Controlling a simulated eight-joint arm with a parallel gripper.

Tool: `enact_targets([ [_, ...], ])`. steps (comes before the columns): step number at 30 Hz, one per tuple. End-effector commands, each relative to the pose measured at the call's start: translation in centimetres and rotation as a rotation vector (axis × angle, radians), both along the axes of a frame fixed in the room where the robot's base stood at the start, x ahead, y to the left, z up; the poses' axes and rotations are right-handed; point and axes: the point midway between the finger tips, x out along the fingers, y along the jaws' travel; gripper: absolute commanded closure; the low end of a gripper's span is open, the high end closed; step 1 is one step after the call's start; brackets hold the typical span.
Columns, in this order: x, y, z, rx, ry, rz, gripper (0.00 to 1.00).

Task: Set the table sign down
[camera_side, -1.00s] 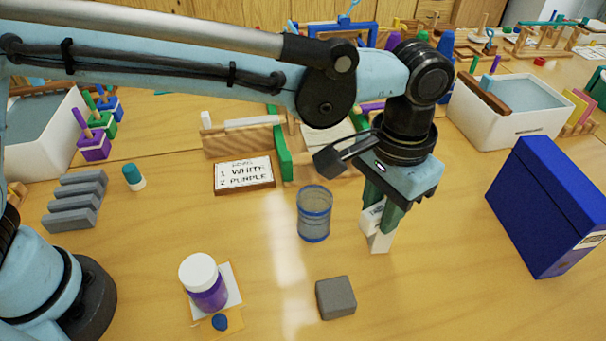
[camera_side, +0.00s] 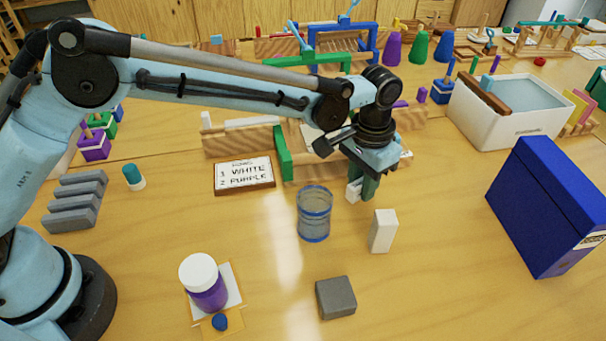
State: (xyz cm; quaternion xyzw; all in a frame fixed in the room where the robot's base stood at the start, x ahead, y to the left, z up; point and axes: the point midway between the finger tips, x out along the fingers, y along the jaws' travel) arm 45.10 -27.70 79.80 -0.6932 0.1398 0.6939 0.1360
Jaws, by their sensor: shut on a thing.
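My gripper (camera_side: 362,187), with dark green fingers, points down just behind and right of the clear blue-tinted cup (camera_side: 314,213). It is shut on a small white piece (camera_side: 353,190), which I take to be the table sign. Only its lower left part shows beside the fingers. The rest is hidden by my gripper, and I cannot tell whether its bottom touches the table.
A white block (camera_side: 383,231) stands in front of my gripper. A grey block (camera_side: 336,298), a purple jar (camera_side: 205,283) and a blue box (camera_side: 548,205) stand around. The front right table is open.

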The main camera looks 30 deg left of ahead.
Motion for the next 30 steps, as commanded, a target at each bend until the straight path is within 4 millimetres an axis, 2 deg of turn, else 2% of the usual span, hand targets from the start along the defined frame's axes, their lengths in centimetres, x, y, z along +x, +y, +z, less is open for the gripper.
enact_targets([
  [1, 0.0, 0.0, -0.8, 0.0, 0.0, 0.0, 1.0],
  [5, 0.0, 0.0, -2.1, 0.0, 0.0, 0.0, 1.0],
  [17, -0.1, 0.0, -2.5, 0.0, 0.0, 0.0, 1.0],
  [18, -0.1, 0.0, -2.5, 0.0, 0.0, 0.0, 0.7],
  [22, -0.1, 0.0, -2.5, 0.0, 0.0, 0.0, 0.5],
  [23, -0.1, 0.0, -2.5, 0.0, 0.0, 0.0, 0.48],
  [30, -0.1, 0.0, -2.5, 0.0, 0.0, 0.0, 0.48],
])
